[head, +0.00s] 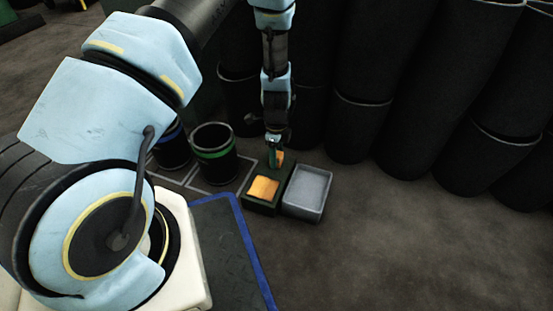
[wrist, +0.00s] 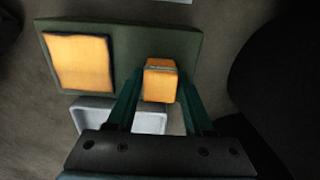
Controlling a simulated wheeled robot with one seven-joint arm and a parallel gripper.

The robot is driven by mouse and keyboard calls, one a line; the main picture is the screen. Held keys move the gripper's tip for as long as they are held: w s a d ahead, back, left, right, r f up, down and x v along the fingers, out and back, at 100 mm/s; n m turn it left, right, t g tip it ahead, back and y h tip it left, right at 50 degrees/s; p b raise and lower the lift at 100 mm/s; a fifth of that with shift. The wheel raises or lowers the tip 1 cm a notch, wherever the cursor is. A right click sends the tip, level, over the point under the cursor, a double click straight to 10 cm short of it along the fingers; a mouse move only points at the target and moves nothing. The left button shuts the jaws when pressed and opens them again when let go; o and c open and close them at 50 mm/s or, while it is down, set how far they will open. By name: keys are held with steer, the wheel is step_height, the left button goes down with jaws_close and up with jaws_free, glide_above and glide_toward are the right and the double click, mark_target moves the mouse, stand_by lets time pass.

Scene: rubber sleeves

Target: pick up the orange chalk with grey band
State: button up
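The orange chalk with grey band (wrist: 160,86) is a short orange block with a thin grey band near its top edge. In the wrist view it sits between the two dark green fingers of my gripper (wrist: 160,84), very close to both. I cannot tell whether the fingers press on it or leave a thin gap. In the head view the chalk (head: 280,157) shows partly behind my gripper (head: 275,148), at the far end of a dark green block (head: 262,207). Whether it rests on the block or is just above it is unclear.
An orange flat pad (head: 263,188) lies on the dark green block beside the chalk. A grey tray (head: 322,197) stands right next to the block. A black bin with a green band (head: 214,154) stands to the left. Large dark cylinders (head: 361,115) line the back. Front-right floor is clear.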

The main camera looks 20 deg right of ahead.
jaws_close()
stand_by(0.3)
step_height(320, 180, up, 10)
steer(key=p, duration=0.5)
